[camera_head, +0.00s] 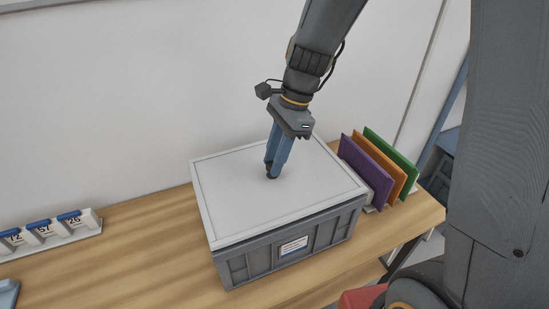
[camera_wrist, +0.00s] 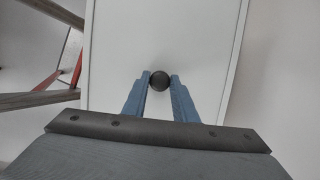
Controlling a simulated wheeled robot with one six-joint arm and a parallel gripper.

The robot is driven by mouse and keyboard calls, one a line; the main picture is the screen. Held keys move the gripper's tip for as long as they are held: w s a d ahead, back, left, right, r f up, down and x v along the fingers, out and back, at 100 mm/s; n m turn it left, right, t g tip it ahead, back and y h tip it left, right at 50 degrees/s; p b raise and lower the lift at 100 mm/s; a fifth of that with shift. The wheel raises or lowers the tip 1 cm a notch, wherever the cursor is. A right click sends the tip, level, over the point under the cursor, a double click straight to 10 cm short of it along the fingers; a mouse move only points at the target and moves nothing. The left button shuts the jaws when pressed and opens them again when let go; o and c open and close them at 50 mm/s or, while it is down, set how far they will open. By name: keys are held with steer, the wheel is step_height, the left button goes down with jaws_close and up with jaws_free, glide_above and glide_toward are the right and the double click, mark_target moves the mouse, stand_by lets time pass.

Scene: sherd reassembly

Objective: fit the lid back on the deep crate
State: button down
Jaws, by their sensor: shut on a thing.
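The deep crate (camera_head: 262,261) is dark grey with a white and blue label and stands on the wooden table. The pale lid (camera_head: 232,196) lies over its top, looking roughly lined up with the rim; whether it is fully seated I cannot tell. My gripper (camera_head: 271,176) points down at the middle of the lid, its blue fingers shut on the lid's dark round knob (camera_wrist: 160,81). In the wrist view the lid (camera_wrist: 165,40) fills the middle, and my gripper (camera_wrist: 160,80) has a fingertip on each side of the knob.
Purple, orange and green upright panels (camera_head: 378,172) stand close to the crate's right side. A tray with numbered, blue-topped pieces (camera_head: 45,231) is at the left. The table (camera_head: 140,250) is clear between it and the crate. A wall rises behind.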

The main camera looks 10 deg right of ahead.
mark_target(283, 171)
steer(key=shift+f, duration=0.5)
steer(key=shift+f, duration=0.25)
steer(key=c, duration=1.4)
jaws_free()
steer(key=shift+o, duration=0.2)
steer(key=b+v, duration=0.1)
steer(key=v, duration=0.6)
steer(key=shift+r, duration=0.4)
steer(key=shift+d, duration=0.15)
